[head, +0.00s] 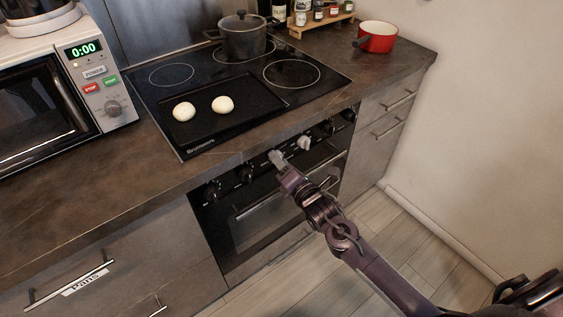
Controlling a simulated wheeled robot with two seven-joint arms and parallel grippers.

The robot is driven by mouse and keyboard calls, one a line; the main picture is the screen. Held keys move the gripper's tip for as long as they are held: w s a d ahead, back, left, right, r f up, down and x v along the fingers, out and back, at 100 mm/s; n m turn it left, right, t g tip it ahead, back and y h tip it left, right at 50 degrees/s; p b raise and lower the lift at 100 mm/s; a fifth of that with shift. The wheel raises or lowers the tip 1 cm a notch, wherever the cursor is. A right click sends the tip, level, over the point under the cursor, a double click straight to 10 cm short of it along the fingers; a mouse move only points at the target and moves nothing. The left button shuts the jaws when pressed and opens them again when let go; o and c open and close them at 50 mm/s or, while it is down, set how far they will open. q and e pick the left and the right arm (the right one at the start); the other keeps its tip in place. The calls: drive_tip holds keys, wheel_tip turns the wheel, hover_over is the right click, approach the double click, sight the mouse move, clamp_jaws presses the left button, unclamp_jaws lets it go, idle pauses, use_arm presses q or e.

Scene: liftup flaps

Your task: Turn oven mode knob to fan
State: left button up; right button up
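The oven (262,222) is built in under the cooktop, with a row of knobs along its black front panel. Black knobs (213,191) show at the left of the row and more black knobs (329,127) at the right. My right gripper (276,157) is at the panel, between the left black knobs and the pale knob. It is small in view, and I cannot tell whether its fingers are apart or touching a knob. The knob markings are too small to read. My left gripper is not in view.
The oven door handle (262,204) runs below the knobs. A cooktop (325,87) above holds a grey pot (243,41) and a black tray (252,92) with two white round items. A microwave (40,95) stands left and a red pot (379,40) right. The floor in front is clear.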

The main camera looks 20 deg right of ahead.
drive_tip(key=c, duration=0.7)
use_arm(q)
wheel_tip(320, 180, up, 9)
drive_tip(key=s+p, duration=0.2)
drive_tip(key=p, duration=0.7)
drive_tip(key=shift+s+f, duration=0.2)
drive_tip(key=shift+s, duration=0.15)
use_arm(e)
drive_tip(key=shift+d+f+m+g+y, duration=0.2)
drive_tip(key=shift+m+y, duration=0.5)
drive_tip(key=shift+m, duration=4.8)
drive_tip(key=shift+a+r+m+g+y, duration=0.1)
drive_tip(key=shift+m+g+y, duration=0.45)
drive_tip(key=shift+m, duration=4.95)
drive_tip(key=shift+d+f+m+g+y, duration=0.1)
drive_tip(key=shift+m+y, duration=0.75)
drive_tip(key=shift+m, duration=4.65)
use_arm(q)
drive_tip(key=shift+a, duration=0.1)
